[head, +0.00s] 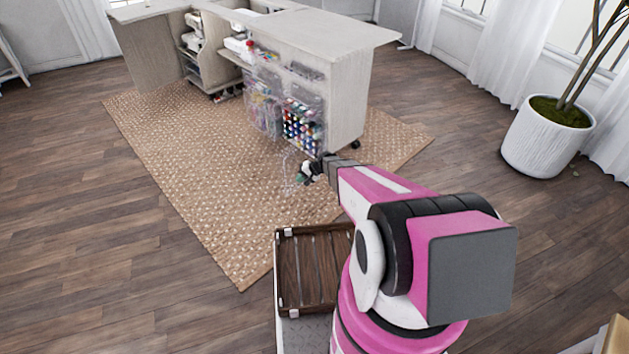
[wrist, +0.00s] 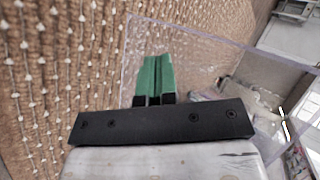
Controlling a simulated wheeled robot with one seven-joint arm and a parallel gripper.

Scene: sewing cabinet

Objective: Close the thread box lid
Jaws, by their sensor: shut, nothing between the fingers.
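The thread box (head: 302,132) looks like a clear bin of many-coloured spools, low on the front of the sewing cabinet. A faint clear panel (head: 289,184), which looks like its lid, sticks out from the bin front over the rug. My gripper (head: 303,178) is in front of the box, beside this panel. In the wrist view, my gripper's green fingers (wrist: 155,75) are shut and empty. The clear panel (wrist: 210,60) stretches behind and to the right of them; I cannot tell whether they touch it. Its lower part is hidden by my gripper body.
The cabinet (head: 345,95) stands on a woven rug (head: 200,165), with other clear bins (head: 262,105) left of the thread box. A wooden tray (head: 310,265) is near my base. A potted plant (head: 545,140) stands far right. The rug to the left is clear.

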